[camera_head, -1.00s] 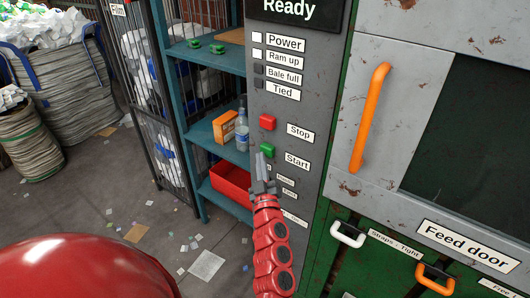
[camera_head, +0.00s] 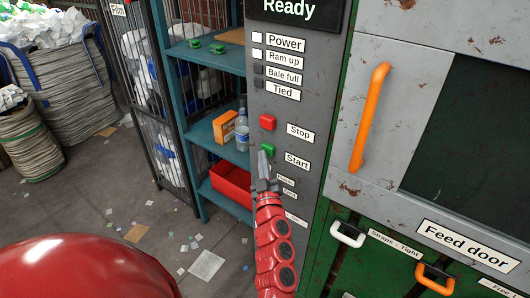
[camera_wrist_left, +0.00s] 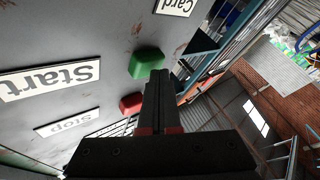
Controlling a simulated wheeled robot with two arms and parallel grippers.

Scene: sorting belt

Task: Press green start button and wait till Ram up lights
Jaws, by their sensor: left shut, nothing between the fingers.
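The green start button (camera_head: 267,149) sits on the grey control panel (camera_head: 312,112), left of the Start label. It also shows in the left wrist view (camera_wrist_left: 146,62). My left gripper (camera_head: 263,156) is shut and empty, pointing up just below the button. In the left wrist view its fingertips (camera_wrist_left: 158,73) are beside the button; I cannot tell whether they touch it. The Ram up indicator (camera_head: 257,53) is white, like the Power indicator (camera_head: 257,38) above it. The Bale full and Tied indicators are dark. The display (camera_head: 290,10) reads Ready. My right gripper is out of view.
The red stop button (camera_head: 267,122) is just above the green one. An orange handle (camera_head: 369,118) is on the machine front at right. A blue shelf (camera_head: 206,128) with an orange box (camera_head: 224,127), a bottle (camera_head: 242,130) and a red bin (camera_head: 230,184) stands left of the panel.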

